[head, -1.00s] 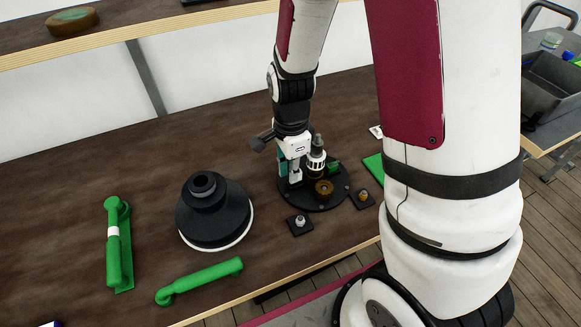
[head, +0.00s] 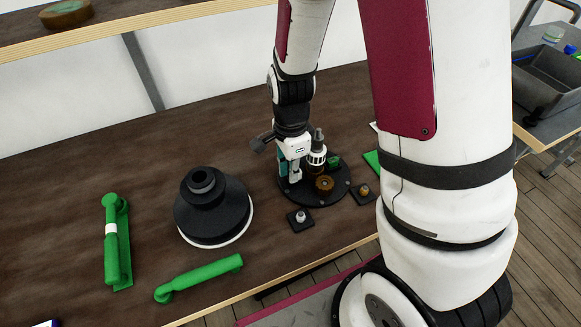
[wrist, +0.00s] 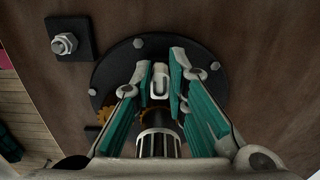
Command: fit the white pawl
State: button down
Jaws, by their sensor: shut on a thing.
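The white pawl (wrist: 160,84), a small light piece with a slot, sits between my fingertips in the wrist view. My gripper (wrist: 161,82) has teal finger pads and is shut on it, over the round black base plate (wrist: 105,72). The plate also shows in the head view (head: 297,201), with my gripper (head: 288,178) low over its left part. A brown toothed wheel (head: 324,184) and a dark, white-banded upright part (head: 316,157) stand on the plate beside my gripper. Whether the pawl touches the plate cannot be told.
A small black pad with a silver nut (head: 299,217) lies in front of the plate, and another with a brass nut (head: 364,191) to its right. A black stepped cone (head: 210,205) and two green handles (head: 113,250) (head: 200,278) lie left. The brown bench is clear behind them.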

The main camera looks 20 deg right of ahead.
jog(key=shift+f, duration=0.3)
jog(key=c, duration=1.5)
grip_release()
jog(key=shift+r, duration=0.15)
notch_tip(320, 180, up, 6)
jog(key=p, duration=0.4)
jog(key=shift+s, duration=0.1)
jog(key=shift+r, duration=0.4)
